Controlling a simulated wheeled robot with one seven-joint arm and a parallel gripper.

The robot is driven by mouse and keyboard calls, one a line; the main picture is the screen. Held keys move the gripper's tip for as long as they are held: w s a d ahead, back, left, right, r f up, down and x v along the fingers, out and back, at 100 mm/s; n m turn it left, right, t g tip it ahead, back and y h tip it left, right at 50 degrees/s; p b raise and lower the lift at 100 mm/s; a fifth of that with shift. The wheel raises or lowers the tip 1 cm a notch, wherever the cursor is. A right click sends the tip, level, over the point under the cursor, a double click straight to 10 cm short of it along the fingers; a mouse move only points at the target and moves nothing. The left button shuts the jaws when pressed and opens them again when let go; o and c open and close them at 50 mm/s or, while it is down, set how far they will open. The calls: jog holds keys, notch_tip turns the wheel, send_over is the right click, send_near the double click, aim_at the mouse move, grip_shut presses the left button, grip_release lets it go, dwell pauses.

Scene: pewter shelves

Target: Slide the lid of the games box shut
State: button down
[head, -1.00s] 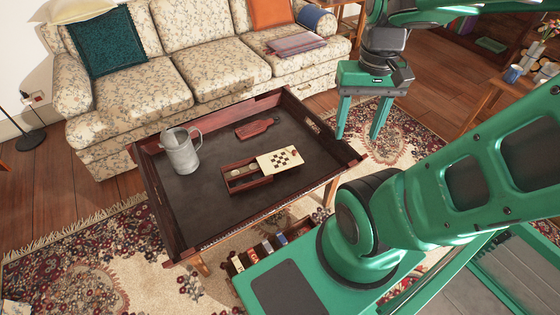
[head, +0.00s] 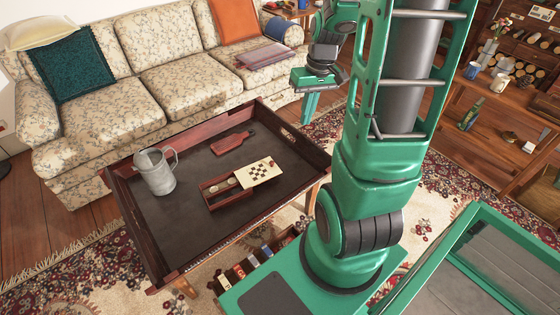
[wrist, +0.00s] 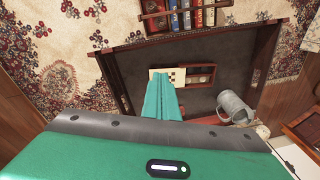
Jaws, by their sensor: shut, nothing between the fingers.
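The games box (head: 222,190) is a small reddish wooden box on the dark tray table (head: 201,223). Its cream lid (head: 258,172) with a checkered board is slid partly off to the right, so the left part of the box is open and shows round pieces inside. My gripper (head: 308,113) is shut and empty, fingers pointing down, beyond the tray's right far corner and apart from the box. In the wrist view, my green fingers (wrist: 165,97) cover part of the view, and the lid (wrist: 157,74) and open box (wrist: 200,76) show just past them.
A grey metal jug (head: 156,171) stands left of the box. A dark red board with a handle (head: 230,144) lies behind it. The tray has raised walls. A crate of books (head: 255,262) sits below the front edge. A flowered sofa (head: 180,62) stands behind.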

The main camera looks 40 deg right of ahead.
jog(key=w+d+f+t+y, duration=0.15)
jog(key=w+d+f, duration=0.25)
jog(key=f, duration=0.7)
jog(key=w+d+f+t, duration=0.2)
jog(key=w+d+f, duration=0.2)
jog(key=f, duration=0.6)
jog(key=w+d+f+t+y, duration=0.15)
jog(key=w+d+f, duration=0.3)
jog(key=f, duration=0.65)
jog(key=x, duration=0.9)
jog(key=shift+w+a, duration=0.2)
jog(key=shift+a, duration=0.35)
jog(key=shift+w+a, duration=0.25)
jog(key=shift+a, duration=0.25)
jog(key=shift+w+a, duration=0.35)
jog(key=shift+a, duration=0.4)
jog(key=shift+a, duration=0.1)
send_near(242, 178)
jog(key=x, duration=0.4)
jog(key=shift+a+f, duration=0.15)
jog(key=shift+a, duration=0.05)
